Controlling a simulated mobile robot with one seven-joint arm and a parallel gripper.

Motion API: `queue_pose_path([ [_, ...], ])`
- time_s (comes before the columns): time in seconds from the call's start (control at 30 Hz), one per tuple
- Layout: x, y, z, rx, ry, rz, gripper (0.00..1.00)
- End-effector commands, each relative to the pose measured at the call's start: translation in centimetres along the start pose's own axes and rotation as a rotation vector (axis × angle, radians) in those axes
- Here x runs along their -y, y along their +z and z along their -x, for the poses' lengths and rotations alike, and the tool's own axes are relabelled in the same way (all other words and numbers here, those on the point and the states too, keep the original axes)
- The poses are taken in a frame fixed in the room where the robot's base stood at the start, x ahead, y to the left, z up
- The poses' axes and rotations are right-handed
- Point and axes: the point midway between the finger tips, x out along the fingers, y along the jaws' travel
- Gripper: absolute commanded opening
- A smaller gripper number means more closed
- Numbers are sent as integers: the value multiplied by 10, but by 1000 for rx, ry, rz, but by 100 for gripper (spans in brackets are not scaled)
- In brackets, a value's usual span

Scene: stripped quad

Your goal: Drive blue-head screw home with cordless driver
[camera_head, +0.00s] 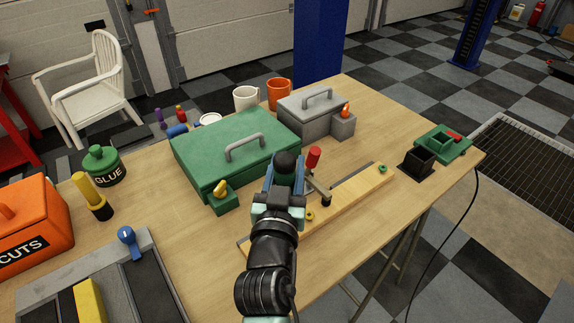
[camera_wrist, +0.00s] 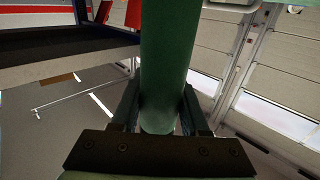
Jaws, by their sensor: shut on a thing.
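My gripper (camera_head: 286,190) is over the front edge of the long wooden board, pointing away from the head camera. In the wrist view my gripper (camera_wrist: 160,115) is shut on a dark green cylinder (camera_wrist: 163,60), which looks like the cordless driver's handle. In the head view the driver is mostly hidden by my wrist; a dark rounded end (camera_head: 288,160) shows beyond it. The wooden board (camera_head: 350,197) bears a yellow-green fastener (camera_head: 310,215), a dark one (camera_head: 326,200) and a green one (camera_head: 382,169). I cannot make out a blue screw head on it.
A red-handled clamp (camera_head: 313,158) stands beside my gripper. A green toolbox (camera_head: 215,150) and grey box (camera_head: 302,118) stand behind. A black open bin (camera_head: 413,168) and green tray (camera_head: 432,151) are right. A grey rack with a blue knob (camera_head: 127,236) is left.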

Motion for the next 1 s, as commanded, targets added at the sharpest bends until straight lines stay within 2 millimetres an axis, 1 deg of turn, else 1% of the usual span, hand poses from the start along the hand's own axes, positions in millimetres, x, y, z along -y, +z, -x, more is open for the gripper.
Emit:
queue_pose_path([
  [0.33, 0, 6, 0, 4, 0, 0, 0],
  [1.0, 0, 7, 0, 3, 0, 0, 0],
])
